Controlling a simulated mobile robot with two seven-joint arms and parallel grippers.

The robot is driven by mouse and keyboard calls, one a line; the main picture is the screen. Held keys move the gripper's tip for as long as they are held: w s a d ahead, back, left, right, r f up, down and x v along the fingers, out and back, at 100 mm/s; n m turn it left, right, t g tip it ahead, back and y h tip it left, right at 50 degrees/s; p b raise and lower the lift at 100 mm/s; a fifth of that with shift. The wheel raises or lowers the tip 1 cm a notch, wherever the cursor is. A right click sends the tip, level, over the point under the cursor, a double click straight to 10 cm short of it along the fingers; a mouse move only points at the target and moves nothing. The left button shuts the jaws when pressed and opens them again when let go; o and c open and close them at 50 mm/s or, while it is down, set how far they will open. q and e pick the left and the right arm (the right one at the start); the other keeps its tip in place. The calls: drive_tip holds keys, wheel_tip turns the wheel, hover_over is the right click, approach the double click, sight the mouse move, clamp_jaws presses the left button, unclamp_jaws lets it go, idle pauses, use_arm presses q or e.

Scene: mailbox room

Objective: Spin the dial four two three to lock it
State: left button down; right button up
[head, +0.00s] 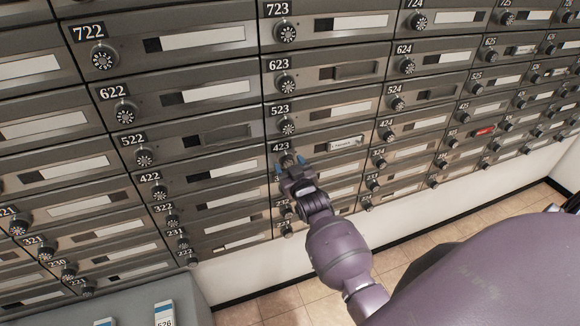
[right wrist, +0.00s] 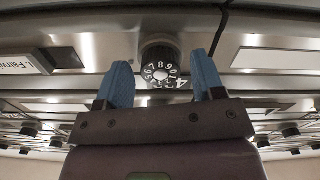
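The 423 mailbox (head: 346,142) is in the middle of the wall of boxes in the head view and has a name card in its window. Its black dial (head: 287,158) sits just below the 423 label, partly hidden by my right gripper. In the right wrist view the numbered dial (right wrist: 161,67) lies ahead, between the lines of the two blue fingertips. My right gripper (head: 279,173) is just below the dial; its fingers (right wrist: 160,82) are apart with nothing between them. I cannot tell whether they touch the dial. My left gripper is not in view.
Rows of similar numbered boxes with dials surround it, with 523 (head: 321,109) above and 424 (head: 412,124) to the right. A grey surface (head: 190,286) with labelled items (head: 164,312) is at the lower left. Tiled floor (head: 300,302) shows below.

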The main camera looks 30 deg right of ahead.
drive_tip(key=shift+s, duration=0.1)
drive_tip(key=v, duration=1)
drive_tip(key=shift+s+a, duration=0.2)
drive_tip(key=shift+s, duration=0.05)
idle(0.5)
drive_tip(key=s+a+f+g+y, duration=0.2)
drive_tip(key=s+a+f+g, duration=0.1)
drive_tip(key=s, duration=0.6)
drive_tip(key=s+a+f+n+g+y, duration=0.1)
drive_tip(key=s+a+f, duration=0.3)
drive_tip(key=s+f, duration=0.4)
drive_tip(key=shift+s+a+n+g+y, duration=0.3)
drive_tip(key=shift+s+a+g+y, duration=0.1)
drive_tip(key=shift+s+g, duration=0.4)
drive_tip(key=shift+w+r, duration=0.1)
